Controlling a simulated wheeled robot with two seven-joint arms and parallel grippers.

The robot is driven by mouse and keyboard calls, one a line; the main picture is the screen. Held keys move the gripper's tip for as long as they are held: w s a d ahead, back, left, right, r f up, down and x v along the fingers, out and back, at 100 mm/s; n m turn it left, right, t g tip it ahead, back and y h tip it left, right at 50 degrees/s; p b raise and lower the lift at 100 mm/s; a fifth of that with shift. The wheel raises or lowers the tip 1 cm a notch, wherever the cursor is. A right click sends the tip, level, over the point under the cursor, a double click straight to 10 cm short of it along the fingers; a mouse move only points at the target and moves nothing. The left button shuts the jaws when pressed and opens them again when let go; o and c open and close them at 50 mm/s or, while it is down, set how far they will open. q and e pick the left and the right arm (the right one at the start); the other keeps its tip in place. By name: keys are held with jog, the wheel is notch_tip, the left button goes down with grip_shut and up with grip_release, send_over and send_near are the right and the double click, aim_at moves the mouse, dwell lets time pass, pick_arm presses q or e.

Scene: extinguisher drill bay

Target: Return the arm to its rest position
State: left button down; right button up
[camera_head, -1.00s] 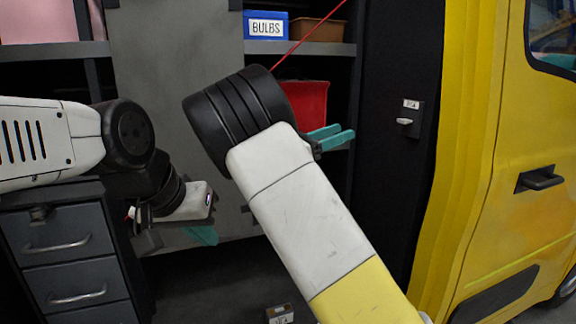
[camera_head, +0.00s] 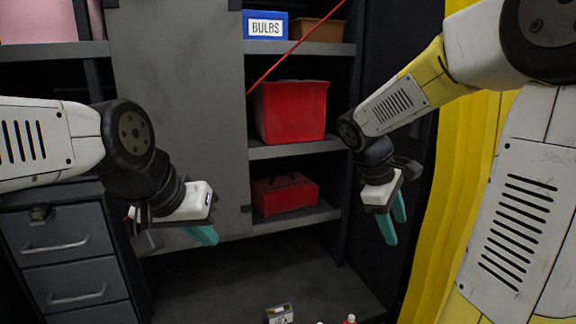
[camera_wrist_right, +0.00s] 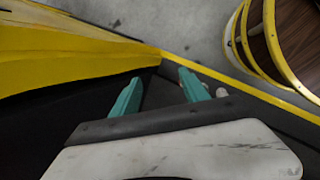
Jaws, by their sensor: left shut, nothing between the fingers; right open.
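My right gripper (camera_head: 394,226) hangs at the end of my bent right arm, in front of the shelf's right side, with its teal fingers pointing down. In the right wrist view its two fingers (camera_wrist_right: 157,82) stand apart with nothing between them. My left gripper (camera_head: 204,237) is in front of the grey panel at the left, with its teal fingers pointing down and together. It holds nothing. My right arm's upper part fills the right side of the head view.
A yellow panel (camera_head: 440,225) stands close to my right arm. The shelf holds a red bin (camera_head: 290,112), a red case (camera_head: 285,193) and a blue BULBS box (camera_head: 265,25). Grey drawers (camera_head: 65,255) stand at left. A small box (camera_head: 280,314) lies low down.

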jog(key=s+a+r+m+t+y, duration=0.5)
jog(key=s+a+m+y, duration=0.2)
jog(key=s+a+m, duration=0.2)
jog(key=shift+s+a+r+m, duration=0.15)
jog(key=shift+s+m, duration=0.15)
jog(key=shift+s, duration=1.05)
